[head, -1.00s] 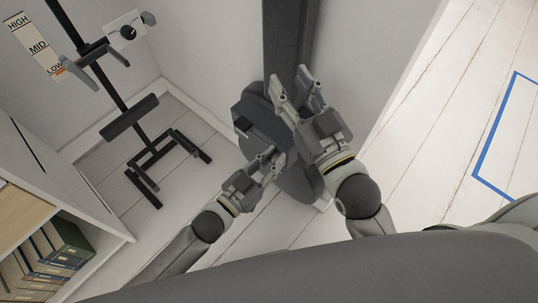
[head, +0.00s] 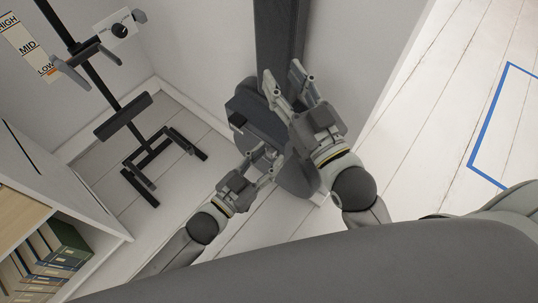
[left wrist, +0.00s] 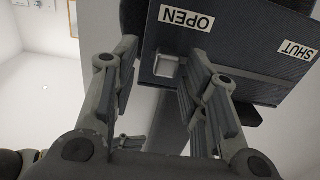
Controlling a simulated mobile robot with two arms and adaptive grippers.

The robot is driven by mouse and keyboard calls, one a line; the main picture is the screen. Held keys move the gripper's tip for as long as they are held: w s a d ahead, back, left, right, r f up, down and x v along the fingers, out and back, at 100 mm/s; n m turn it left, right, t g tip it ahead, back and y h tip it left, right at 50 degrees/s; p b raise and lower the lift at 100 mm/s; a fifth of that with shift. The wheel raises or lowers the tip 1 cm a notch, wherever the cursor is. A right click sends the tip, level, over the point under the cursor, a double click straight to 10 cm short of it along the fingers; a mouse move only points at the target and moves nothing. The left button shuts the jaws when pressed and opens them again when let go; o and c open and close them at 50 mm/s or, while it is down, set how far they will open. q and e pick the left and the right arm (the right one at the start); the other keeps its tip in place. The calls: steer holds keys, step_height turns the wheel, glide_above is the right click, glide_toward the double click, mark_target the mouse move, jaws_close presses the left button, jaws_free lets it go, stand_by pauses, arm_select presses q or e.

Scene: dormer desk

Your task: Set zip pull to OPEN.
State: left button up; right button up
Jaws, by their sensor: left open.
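A dark panel with OPEN and SHUT labels hangs ahead in the left wrist view. Both labels appear upside down. A small grey metal block, apparently the zip pull (left wrist: 168,66), sits on the panel near the OPEN label (left wrist: 187,18), well away from the SHUT label (left wrist: 297,50). My left gripper (left wrist: 160,85) is open, with one finger on each side of the pull in the picture. I see no clear contact. In the head view my left gripper (head: 268,154) is beside the lower part of the dark upright object (head: 265,125). My right gripper (head: 283,75) is open and empty, above it.
A black stand (head: 150,145) with a dial and a HIGH/MID/LOW strip (head: 30,47) is at the left. A shelf with books (head: 50,255) is at lower left. White floorboards with a blue outline (head: 485,130) are clear at the right.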

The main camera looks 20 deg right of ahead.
arm_select(q)
steer(key=v, duration=1.1)
